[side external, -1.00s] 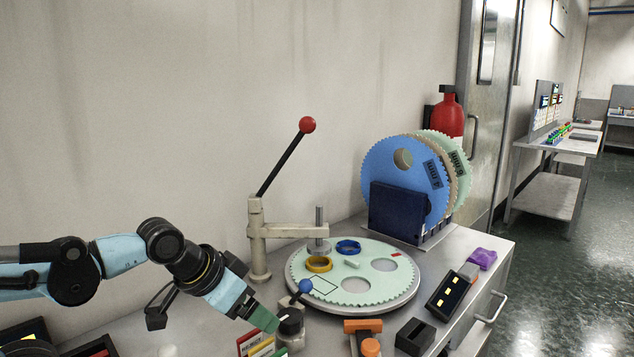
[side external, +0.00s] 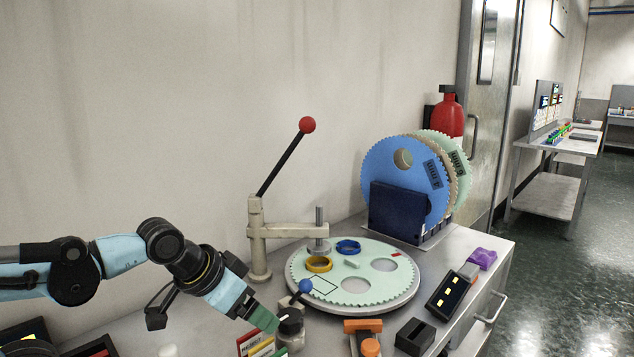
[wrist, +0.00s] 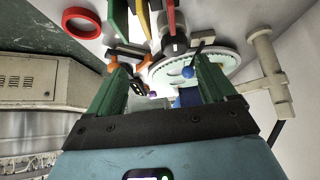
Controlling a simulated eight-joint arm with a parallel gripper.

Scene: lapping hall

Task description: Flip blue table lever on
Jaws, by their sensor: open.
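The blue-knobbed table lever is a short lever with a round blue knob (side external: 305,286) on a dark-topped, grey base (side external: 290,328), at the front left edge of the round toothed plate. The knob leans up and to the right of its base. In the wrist view the blue knob (wrist: 188,72) shows between my fingers, nearer the right one. My gripper (side external: 270,321) has green fingers and points down at the left of the lever base; from this side I cannot tell if it touches. In the wrist view my gripper (wrist: 158,66) is open, with nothing held.
The round pale plate (side external: 350,290) carries a yellow ring (side external: 319,264) and a blue ring (side external: 348,247). A tall red-knobbed lever (side external: 283,160) stands on a post behind. An orange clamp-like part (side external: 363,326) and a black block (side external: 414,336) lie right of the lever.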

